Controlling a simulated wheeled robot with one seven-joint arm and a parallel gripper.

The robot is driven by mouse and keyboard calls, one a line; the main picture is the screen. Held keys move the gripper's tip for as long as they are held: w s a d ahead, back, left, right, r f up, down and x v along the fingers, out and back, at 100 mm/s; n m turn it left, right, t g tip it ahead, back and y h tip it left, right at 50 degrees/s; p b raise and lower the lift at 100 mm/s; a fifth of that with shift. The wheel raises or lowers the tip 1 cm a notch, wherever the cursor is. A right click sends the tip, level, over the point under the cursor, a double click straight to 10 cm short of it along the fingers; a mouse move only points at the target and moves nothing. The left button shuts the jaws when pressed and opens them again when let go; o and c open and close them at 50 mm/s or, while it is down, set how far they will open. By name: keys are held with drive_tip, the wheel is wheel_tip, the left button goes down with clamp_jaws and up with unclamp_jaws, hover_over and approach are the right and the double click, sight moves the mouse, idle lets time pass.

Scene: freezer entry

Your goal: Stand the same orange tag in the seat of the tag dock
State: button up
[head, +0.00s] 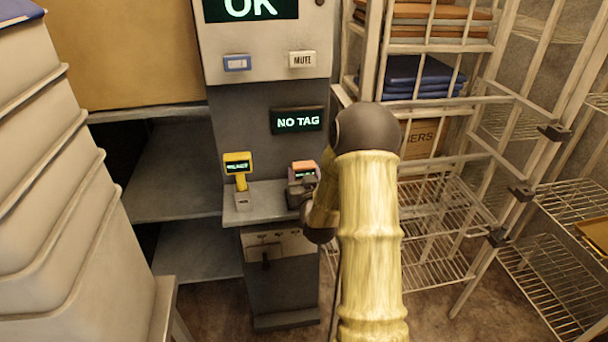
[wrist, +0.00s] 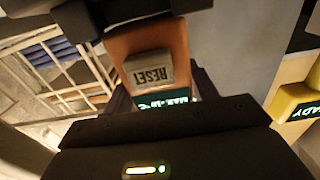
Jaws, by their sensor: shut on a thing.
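The orange tag (head: 302,165) is held upright or nearly so above the right part of a small grey shelf (head: 268,197). My gripper (head: 299,187) is shut on it. In the wrist view the orange tag (wrist: 150,45) shows a grey RESET button and a dark green screen between my dark jaws. A display above the shelf (head: 297,120) reads NO TAG. The dock's seat is not clear to me; my gripper and arm cover the shelf's right end. I cannot tell whether the tag's foot touches anything.
A yellow tag (head: 238,163) stands in a small grey holder (head: 243,200) left of the orange one. An upper panel shows OK, with a blue button (head: 237,63) and a MUTE button (head: 302,59). Wire racks (head: 430,220) stand right, stacked pale bins (head: 50,200) left.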

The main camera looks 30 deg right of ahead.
drive_tip(key=shift+f+b, duration=0.95)
drive_tip(key=shift+b, duration=0.3)
idle(0.8)
idle(0.4)
drive_tip(key=o, duration=0.9)
drive_tip(key=shift+o, duration=0.2)
